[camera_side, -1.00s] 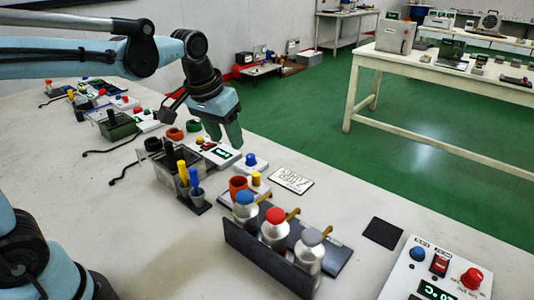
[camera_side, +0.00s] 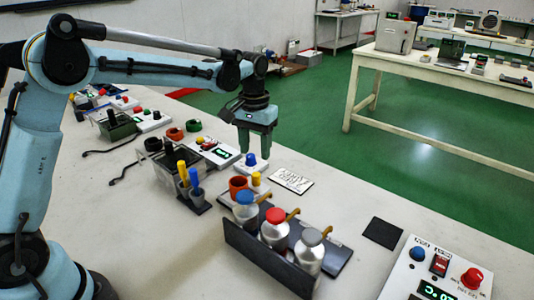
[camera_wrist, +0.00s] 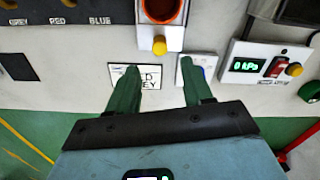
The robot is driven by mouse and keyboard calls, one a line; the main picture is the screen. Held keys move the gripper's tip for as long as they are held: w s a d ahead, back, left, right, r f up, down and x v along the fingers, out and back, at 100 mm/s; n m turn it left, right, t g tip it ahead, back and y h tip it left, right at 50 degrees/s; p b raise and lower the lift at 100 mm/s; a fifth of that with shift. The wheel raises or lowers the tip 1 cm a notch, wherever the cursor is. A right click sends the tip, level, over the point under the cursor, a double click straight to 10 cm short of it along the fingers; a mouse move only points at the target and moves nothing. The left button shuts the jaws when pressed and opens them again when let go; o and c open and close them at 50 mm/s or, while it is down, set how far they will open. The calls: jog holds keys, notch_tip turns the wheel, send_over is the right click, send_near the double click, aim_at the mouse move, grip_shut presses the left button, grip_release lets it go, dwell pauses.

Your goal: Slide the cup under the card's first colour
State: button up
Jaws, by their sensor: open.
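The orange-red cup (camera_side: 238,185) stands on a white base beside a yellow knob (camera_side: 256,179). The wrist view shows the cup (camera_wrist: 161,9) at the top and the knob (camera_wrist: 159,46) below it. The white card (camera_side: 292,180) lies flat on the bench; in the wrist view the card (camera_wrist: 146,76) is partly hidden by a finger, with line ends "ED" and "EY" readable. Blue-, red- and grey-capped bottles (camera_side: 274,229) stand in a dark rack right of the cup. My gripper (camera_side: 256,153) is open and empty, above the bench near the card and knob.
A blue-knobbed white box (camera_side: 250,165) is close by my gripper. A display box (camera_side: 221,154) sits behind it. Pens in a holder (camera_side: 189,188) stand left of the cup. A black pad (camera_side: 383,233) and a control box (camera_side: 440,268) lie right.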

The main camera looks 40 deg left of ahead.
aim_at(256, 174)
notch_tip(256, 174, down, 9)
jog(key=shift+r, duration=0.15)
dwell(0.4)
grip_shut()
